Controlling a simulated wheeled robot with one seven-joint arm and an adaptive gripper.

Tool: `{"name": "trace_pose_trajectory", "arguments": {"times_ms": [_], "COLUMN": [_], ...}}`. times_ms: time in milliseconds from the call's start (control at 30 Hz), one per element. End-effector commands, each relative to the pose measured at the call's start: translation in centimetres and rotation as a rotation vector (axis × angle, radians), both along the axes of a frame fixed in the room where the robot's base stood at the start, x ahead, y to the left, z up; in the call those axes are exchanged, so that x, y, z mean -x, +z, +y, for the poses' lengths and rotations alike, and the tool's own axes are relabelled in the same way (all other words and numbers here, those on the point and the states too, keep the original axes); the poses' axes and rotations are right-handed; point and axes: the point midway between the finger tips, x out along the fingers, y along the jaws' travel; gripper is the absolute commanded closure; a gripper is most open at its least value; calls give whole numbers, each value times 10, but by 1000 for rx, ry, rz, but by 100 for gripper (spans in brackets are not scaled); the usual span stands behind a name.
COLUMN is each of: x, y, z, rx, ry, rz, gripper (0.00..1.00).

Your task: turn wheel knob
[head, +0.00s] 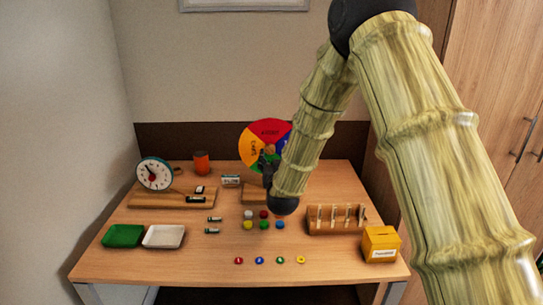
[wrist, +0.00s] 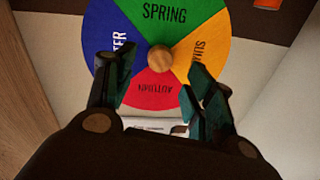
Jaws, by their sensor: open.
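The season wheel (head: 266,130) stands upright at the back of the table, with coloured sectors, partly hidden by my arm and gripper in the head view. In the wrist view the wheel (wrist: 190,25) shows blue, green, orange and red sectors, with SPRING and AUTUMN readable. Its round wooden knob (wrist: 161,59) is at the centre. My gripper (wrist: 153,88) is open, its two dark fingers on either side below the knob in the picture, with nothing between them. In the head view my gripper (head: 268,167) is in front of the wheel. Whether the fingers touch the wheel cannot be told.
A dial clock (head: 154,174) and orange cup (head: 201,162) stand at back left. Green (head: 123,236) and white (head: 164,236) trays lie at front left. The table's front middle has small coloured rings.

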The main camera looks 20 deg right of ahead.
Motion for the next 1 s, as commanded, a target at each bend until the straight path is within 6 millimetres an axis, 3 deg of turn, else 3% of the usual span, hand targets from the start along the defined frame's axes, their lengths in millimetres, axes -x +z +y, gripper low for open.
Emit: {"name": "trace_pose_trajectory", "arguments": {"times_ms": [200,400,1000], "x": [39,61,68], "y": [0,-1,0], "z": [8,12,13], "rx": [1,1,0], "ry": [1,1,0], "rz": [2,2,1], "gripper": [46,46,46]}}
